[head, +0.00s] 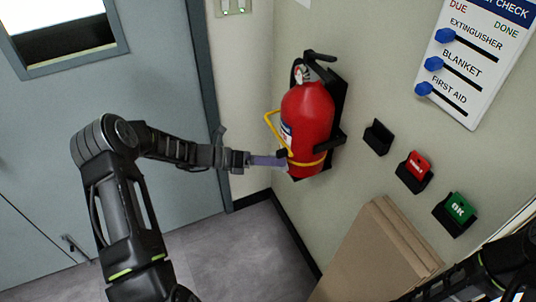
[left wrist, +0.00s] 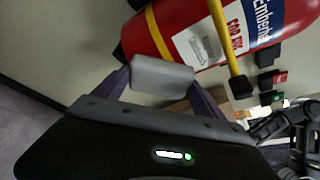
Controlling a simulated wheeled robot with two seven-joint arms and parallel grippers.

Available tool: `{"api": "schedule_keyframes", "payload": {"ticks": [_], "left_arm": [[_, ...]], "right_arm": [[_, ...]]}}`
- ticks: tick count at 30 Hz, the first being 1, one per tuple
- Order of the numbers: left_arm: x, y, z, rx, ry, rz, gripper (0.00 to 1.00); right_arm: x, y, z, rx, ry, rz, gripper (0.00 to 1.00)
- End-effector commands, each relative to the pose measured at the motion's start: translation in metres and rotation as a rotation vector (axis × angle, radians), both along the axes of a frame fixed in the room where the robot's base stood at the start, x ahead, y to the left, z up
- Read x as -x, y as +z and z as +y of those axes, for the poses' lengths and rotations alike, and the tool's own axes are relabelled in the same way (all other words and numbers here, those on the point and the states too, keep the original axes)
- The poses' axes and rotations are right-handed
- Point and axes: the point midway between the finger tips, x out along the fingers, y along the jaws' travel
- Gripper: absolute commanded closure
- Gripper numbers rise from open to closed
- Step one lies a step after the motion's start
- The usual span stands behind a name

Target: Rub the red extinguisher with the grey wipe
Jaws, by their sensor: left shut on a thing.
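The red extinguisher (head: 308,118) hangs upright in a black bracket on the wall, in the middle of the head view. Its lower body, with a yellow band and a white label, fills the top of the left wrist view (left wrist: 150,38). My left gripper (head: 282,161) is at the lower left side of the extinguisher. In the left wrist view its two fingers are shut on the grey wipe (left wrist: 162,74), a small rounded block. The wipe is against or very close to the red body; I cannot tell if they touch. In the head view the wipe is not clearly visible.
Brown panels (head: 378,250) lean below. A grey-blue door (head: 165,75) is left.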

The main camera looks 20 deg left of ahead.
Motion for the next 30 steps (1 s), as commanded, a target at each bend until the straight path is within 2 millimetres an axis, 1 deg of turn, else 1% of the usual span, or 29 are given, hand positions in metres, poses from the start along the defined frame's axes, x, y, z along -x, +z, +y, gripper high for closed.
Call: {"api": "schedule_keyframes", "payload": {"ticks": [1, 3, 8, 25, 30], "left_arm": [[0.004, 0.003, -0.004, 0.002, 0.0, 0.002, 0.52], [0.008, 0.002, -0.008, 0.002, 0.0, 0.001, 0.52], [0.012, 0.001, -0.012, 0.0, 0.001, -0.001, 0.52], [0.009, 0.0, -0.014, 0.0, 0.0, -0.001, 0.52], [0.006, -0.001, -0.011, 0.0, 0.001, -0.002, 0.52]], "right_arm": [[0.0, 0.005, 0.0, 0.0, 0.0, 0.0, 0.64], [0.0, 0.008, 0.0, 0.0, 0.0, 0.0, 0.64], [0.0, 0.009, 0.0, 0.0, 0.0, 0.0, 0.64], [0.0, 0.009, 0.0, 0.0, 0.0, 0.0, 0.64], [0.0, 0.006, 0.0, 0.0, 0.0, 0.0, 0.64]]}}
